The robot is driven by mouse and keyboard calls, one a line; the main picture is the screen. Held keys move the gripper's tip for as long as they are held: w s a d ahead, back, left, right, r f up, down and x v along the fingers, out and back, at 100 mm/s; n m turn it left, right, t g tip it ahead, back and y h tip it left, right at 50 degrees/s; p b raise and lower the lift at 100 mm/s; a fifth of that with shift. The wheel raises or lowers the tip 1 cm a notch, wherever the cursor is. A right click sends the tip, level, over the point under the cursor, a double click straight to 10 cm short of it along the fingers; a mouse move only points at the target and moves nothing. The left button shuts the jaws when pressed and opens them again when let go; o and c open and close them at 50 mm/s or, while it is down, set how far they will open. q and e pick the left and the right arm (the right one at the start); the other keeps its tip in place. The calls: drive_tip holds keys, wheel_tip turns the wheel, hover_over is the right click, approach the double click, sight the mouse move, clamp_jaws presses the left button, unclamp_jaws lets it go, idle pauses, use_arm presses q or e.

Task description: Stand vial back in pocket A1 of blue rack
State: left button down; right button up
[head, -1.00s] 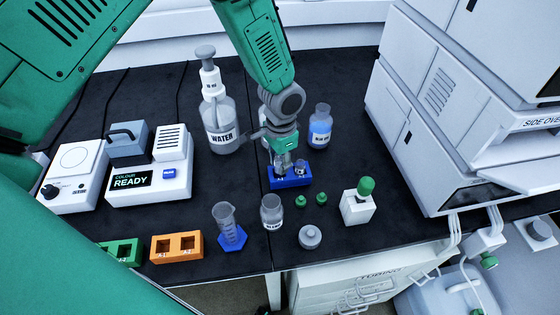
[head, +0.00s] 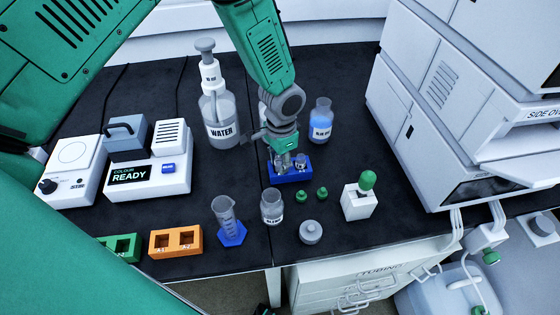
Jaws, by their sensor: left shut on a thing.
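The blue rack (head: 289,178) stands on the black bench, below the middle of the head view. My left gripper (head: 283,166) points down over its left pocket and is shut on a small vial, which the fingers mostly hide. I cannot tell how deep the vial sits in the pocket. Another small vial (head: 301,161) stands in the right pocket, close beside the fingers. The pocket labels are too small to read surely. My right gripper is not in view.
A water bottle (head: 221,122) and a blue-liquid bottle (head: 321,122) stand behind. In front are two green caps (head: 302,196), a clear jar (head: 272,207), a blue-based cylinder (head: 228,222) and a grey lid (head: 311,232). An orange rack (head: 175,243) stands front left.

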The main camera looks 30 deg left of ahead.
use_arm(q)
drive_tip(key=shift+s+f, duration=0.15)
drive_tip(key=shift+f, duration=0.05)
drive_tip(key=shift+s+d+f+b, duration=0.15)
drive_tip(key=shift+s+f+b, duration=0.2)
drive_tip(key=shift+f, duration=0.15)
drive_tip(key=c, duration=1)
unclamp_jaws()
drive_tip(key=shift+f, duration=0.1)
drive_tip(key=shift+o, duration=0.5)
drive_tip(key=shift+w+f, duration=0.2)
drive_tip(key=shift+w, duration=0.25)
drive_tip(key=shift+r, duration=0.15)
